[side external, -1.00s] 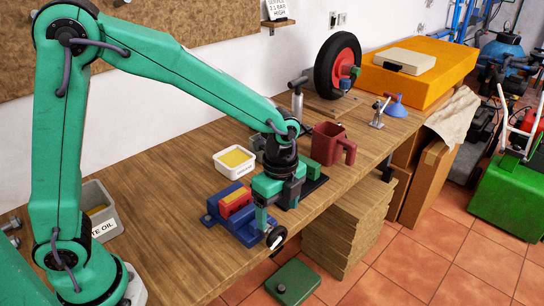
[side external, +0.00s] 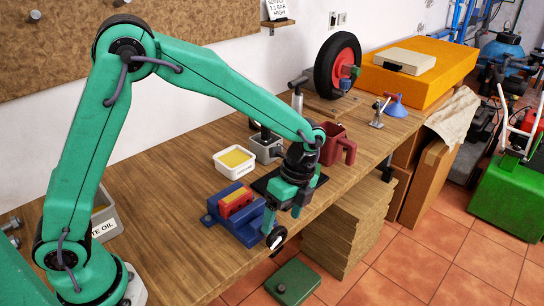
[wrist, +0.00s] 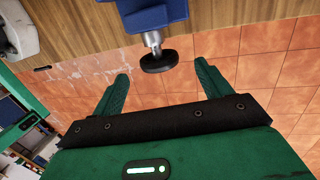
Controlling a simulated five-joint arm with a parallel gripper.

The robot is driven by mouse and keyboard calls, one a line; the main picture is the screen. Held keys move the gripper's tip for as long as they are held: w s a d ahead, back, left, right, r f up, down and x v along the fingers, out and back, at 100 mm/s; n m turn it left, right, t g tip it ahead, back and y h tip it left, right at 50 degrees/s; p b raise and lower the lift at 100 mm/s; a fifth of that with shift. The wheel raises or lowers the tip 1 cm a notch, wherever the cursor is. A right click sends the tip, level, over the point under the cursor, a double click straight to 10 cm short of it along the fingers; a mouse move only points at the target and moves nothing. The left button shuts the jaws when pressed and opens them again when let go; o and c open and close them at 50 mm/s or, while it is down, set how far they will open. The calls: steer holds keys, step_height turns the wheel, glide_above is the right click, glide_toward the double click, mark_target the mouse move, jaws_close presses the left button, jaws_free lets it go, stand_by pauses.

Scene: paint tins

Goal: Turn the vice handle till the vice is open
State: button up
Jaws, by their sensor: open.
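The blue vice (side external: 246,229) stands at the front edge of the bench, with a red and yellow block (side external: 235,202) in it. Its round black handle (side external: 281,233) sticks out past the bench edge on a metal shaft. In the wrist view the vice (wrist: 150,18) is at the top, and the handle (wrist: 158,61) shows just beyond my fingertips, roughly midway between them. My gripper (wrist: 162,78) is open, with its two green fingers apart and nothing between them. In the side view my gripper (side external: 281,218) is just above and beside the handle. Contact cannot be seen there.
A white tub with yellow contents (side external: 234,160) stands behind the vice. A dark pad (side external: 266,184) lies on the bench.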

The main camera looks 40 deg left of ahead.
mark_target(276, 231)
steer(key=shift+x, duration=2.55)
steer(key=shift+s+d, duration=0.1)
steer(key=shift+d, duration=0.1)
steer(key=c, duration=1)
steer(key=shift+r+t, duration=0.1)
steer(key=shift+t, duration=0.3)
steer(key=shift+s+t+h, duration=0.15)
steer(key=shift+t+h, duration=0.2)
steer(key=shift+t, duration=0.45)
steer(key=shift+s+t+h, duration=0.15)
steer(key=shift+t+h, duration=0.2)
steer(key=shift+t, duration=0.45)
steer(key=o, duration=1)
